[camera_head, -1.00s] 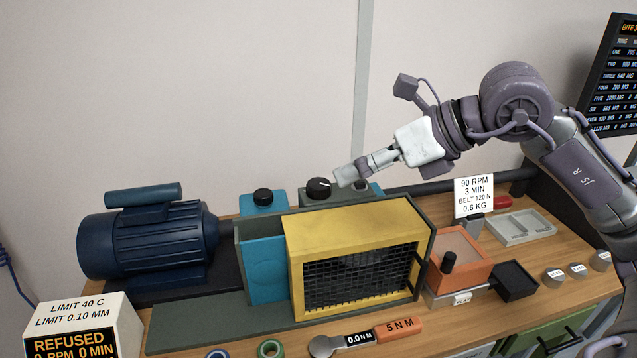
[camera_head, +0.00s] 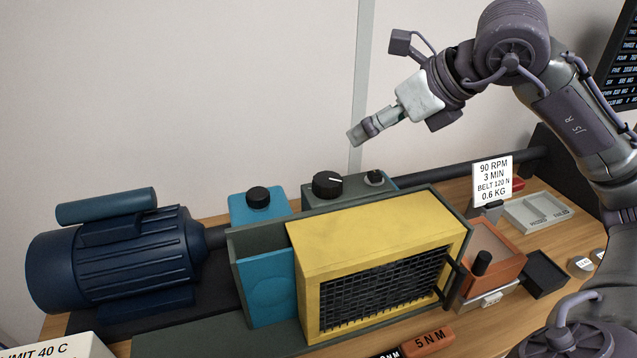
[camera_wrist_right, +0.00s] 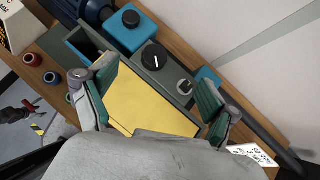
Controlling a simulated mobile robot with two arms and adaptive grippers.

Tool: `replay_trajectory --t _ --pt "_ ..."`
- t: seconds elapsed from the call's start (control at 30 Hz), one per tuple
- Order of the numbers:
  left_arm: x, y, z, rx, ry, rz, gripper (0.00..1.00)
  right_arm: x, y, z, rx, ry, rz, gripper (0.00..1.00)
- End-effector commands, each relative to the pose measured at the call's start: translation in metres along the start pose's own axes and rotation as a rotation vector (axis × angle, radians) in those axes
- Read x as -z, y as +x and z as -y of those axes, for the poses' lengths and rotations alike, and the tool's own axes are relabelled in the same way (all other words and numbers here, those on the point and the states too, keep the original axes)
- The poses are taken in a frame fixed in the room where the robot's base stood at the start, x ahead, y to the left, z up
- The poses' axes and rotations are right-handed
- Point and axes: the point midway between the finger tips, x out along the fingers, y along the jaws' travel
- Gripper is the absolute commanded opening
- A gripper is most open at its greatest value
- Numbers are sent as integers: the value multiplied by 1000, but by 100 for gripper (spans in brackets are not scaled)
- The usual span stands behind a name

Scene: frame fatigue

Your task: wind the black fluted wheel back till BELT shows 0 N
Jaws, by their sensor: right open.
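A black knob (camera_head: 258,197) sits on a blue box at the back of the bench. A larger black dial (camera_head: 327,184) with a white pointer mark sits on a grey-green box to its right, with a small knob (camera_head: 374,178) beside it. Fluting is too small to tell, so I cannot say which is the wheel. No BELT reading is legible on a display. My right gripper (camera_head: 358,134) is above and right of the dial, apart from it. In the right wrist view its jaws (camera_wrist_right: 160,95) are open and empty, with the dial (camera_wrist_right: 155,55) beyond them. My left gripper is out of view.
A yellow guard with black mesh (camera_head: 375,235) stands in front of the knobs. A blue motor (camera_head: 120,255) is at left. An orange box (camera_head: 495,262) and grey tray (camera_head: 538,212) are at right. Space above the knobs is clear.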

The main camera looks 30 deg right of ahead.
Motion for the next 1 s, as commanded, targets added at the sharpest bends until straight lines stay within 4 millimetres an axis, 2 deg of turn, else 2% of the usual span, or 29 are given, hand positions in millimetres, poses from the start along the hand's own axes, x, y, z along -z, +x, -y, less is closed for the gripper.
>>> replay_trajectory --t 0.03,0.2,0.37,0.53,0.67,1.0 --pt "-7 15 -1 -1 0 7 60 11 11 0 0 0 0 88" --pt "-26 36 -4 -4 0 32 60 27 27 0 -1 0 0 88" --pt "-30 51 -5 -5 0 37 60 37 37 0 -1 0 0 88" --pt "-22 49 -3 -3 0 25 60 36 44 0 -3 0 -1 88" --pt "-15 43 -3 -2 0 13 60 36 62 -1 -6 0 -3 88" --pt "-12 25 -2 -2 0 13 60 35 133 -1 -6 3 -2 88"
